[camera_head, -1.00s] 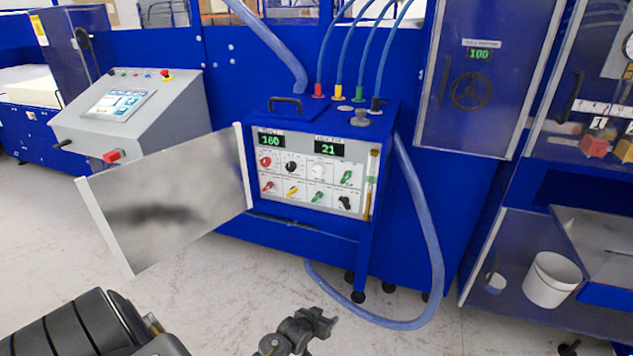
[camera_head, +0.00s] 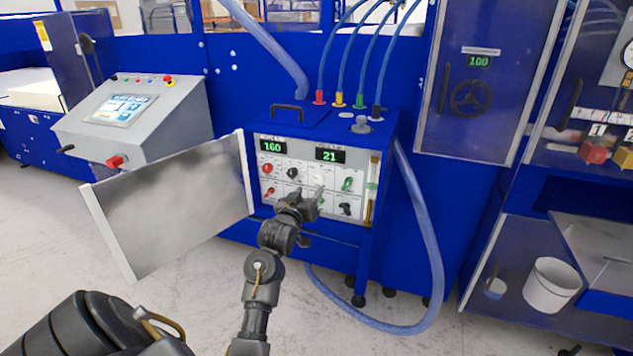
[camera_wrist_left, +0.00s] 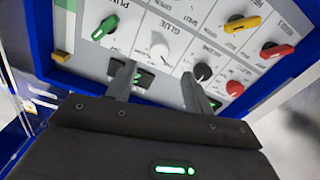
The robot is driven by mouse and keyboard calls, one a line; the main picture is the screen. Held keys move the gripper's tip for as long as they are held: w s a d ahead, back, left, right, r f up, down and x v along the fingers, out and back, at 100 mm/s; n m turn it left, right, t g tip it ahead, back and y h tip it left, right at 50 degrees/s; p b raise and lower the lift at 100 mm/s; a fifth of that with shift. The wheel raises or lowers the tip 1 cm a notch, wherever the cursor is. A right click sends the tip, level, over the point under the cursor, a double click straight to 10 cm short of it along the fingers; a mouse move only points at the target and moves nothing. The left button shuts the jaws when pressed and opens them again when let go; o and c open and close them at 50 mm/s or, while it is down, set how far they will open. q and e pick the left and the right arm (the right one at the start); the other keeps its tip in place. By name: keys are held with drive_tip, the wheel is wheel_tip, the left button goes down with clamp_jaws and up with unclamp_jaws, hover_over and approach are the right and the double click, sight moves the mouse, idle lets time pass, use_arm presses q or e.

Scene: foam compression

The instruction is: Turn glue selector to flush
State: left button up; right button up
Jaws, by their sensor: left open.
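The white knob marked GLUE (camera_wrist_left: 160,50) is on the white control panel (camera_head: 357,213) of the blue glue unit. In the left wrist view it stands just beyond and between my open fingertips, with a visible gap. In the head view its white top (camera_head: 318,175) shows just above my gripper. My left gripper (camera_head: 308,197) is open and empty, reaching up to the panel; its two fingers (camera_wrist_left: 157,75) also show in the left wrist view. It hides part of the lower knob row. The knob's exact setting is too small to read. My right gripper is not in view.
Neighbouring knobs are close: a green one (camera_wrist_left: 105,27) and a black one (camera_wrist_left: 203,72) in the same row. The unit's open door (camera_head: 175,205) stands out to the left. A blue hose (camera_head: 425,220) loops at the right. The floor in front is clear.

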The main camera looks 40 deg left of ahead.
sight(318, 180)
use_arm(q)
drive_tip(key=x, duration=0.7)
drive_tip(key=shift+w+p, duration=0.15)
drive_tip(key=shift+p, duration=0.25)
drive_tip(key=shift+c, duration=0.4)
drive_tip(key=c, duration=0.9)
